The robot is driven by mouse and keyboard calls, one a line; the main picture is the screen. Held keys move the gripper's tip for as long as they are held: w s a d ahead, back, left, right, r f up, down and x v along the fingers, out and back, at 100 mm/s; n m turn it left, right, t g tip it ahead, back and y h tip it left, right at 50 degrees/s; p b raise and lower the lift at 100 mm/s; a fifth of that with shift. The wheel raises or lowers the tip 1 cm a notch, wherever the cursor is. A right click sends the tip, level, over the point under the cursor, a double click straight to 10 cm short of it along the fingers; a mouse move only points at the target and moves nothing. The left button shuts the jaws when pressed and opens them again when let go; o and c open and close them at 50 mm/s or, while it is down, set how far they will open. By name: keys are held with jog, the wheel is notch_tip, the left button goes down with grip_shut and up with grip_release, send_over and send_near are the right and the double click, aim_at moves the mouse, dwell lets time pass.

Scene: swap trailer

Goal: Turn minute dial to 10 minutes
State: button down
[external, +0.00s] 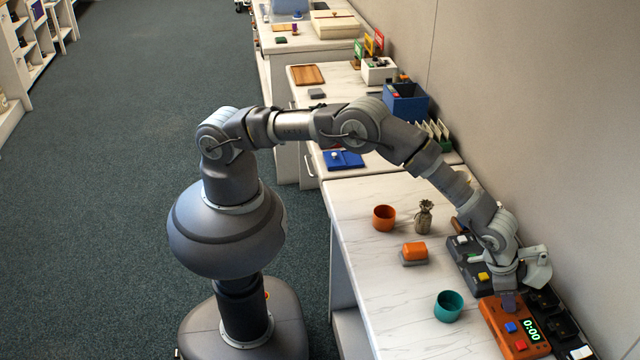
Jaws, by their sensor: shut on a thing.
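The orange timer (493,322) lies on the white counter at the lower right, against other dark units. Its green display (531,330) reads 0:00. A blue button (511,327) and a red button (520,345) show on its face. My gripper (508,296) reaches down onto the timer's far end, above the buttons. It is shut on what appears to be the minute dial, which the fingers mostly hide. The dial's marking cannot be read.
A teal cup (448,306) stands just left of the timer. Dark units with a yellow button (483,276) and the wall crowd the right side. The front counter is clear.

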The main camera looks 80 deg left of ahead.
jog(key=m, duration=0.2)
jog(key=m+g+h+p, duration=0.1)
jog(key=shift+w+a+r+m, duration=0.1)
jog(key=shift+a+m, duration=0.05)
jog(key=shift+m, duration=0.25)
jog(key=m+g+h, duration=0.1)
jog(key=m, duration=0.2)
jog(key=shift+m, duration=0.3)
jog(key=m, duration=0.1)
jog(key=m+g+b, duration=0.1)
jog(key=m, duration=0.1)
jog(key=m+b, duration=0.1)
jog(key=shift+w+f+g+h, duration=0.15)
jog(key=shift+f+g+h, duration=0.15)
jog(key=shift+g, duration=0.1)
jog(key=shift+r+m+g+b, duration=0.15)
jog(key=shift+m+g+b, duration=0.45)
jog(key=shift+m, duration=1.2)
jog(key=c, duration=0.9)
grip_release()
jog(key=shift+w, duration=0.1)
jog(key=shift+p+v, duration=1.4)
jog(key=shift+v, duration=2.55)
